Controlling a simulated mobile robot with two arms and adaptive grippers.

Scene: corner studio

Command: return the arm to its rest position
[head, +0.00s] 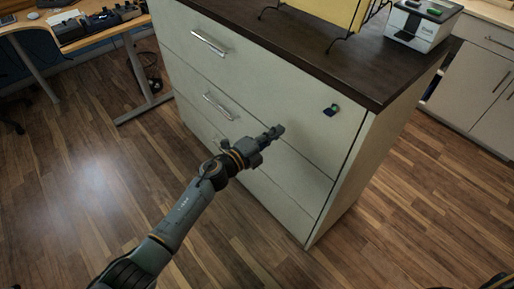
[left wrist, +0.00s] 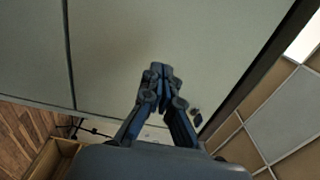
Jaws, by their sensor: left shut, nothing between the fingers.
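My left arm reaches in from the bottom left of the head view. Its left gripper (head: 275,132) is shut and empty, in front of the drawer fronts of a pale cabinet (head: 280,110). In the left wrist view the fingers of this gripper (left wrist: 160,72) meet at their tips, with the pale cabinet front (left wrist: 120,40) behind them. I cannot tell the exact gap between the fingertips and the cabinet. At the bottom right corner of the head view only a small dark piece shows; my right gripper is not seen.
The cabinet has a dark top (head: 300,45) with a yellow item (head: 335,10) on a black stand and a white box (head: 415,25). A small dark and green fitting (head: 331,110) sits on its front. A desk (head: 75,45) stands at the back left. The wooden floor (head: 100,190) at left is clear.

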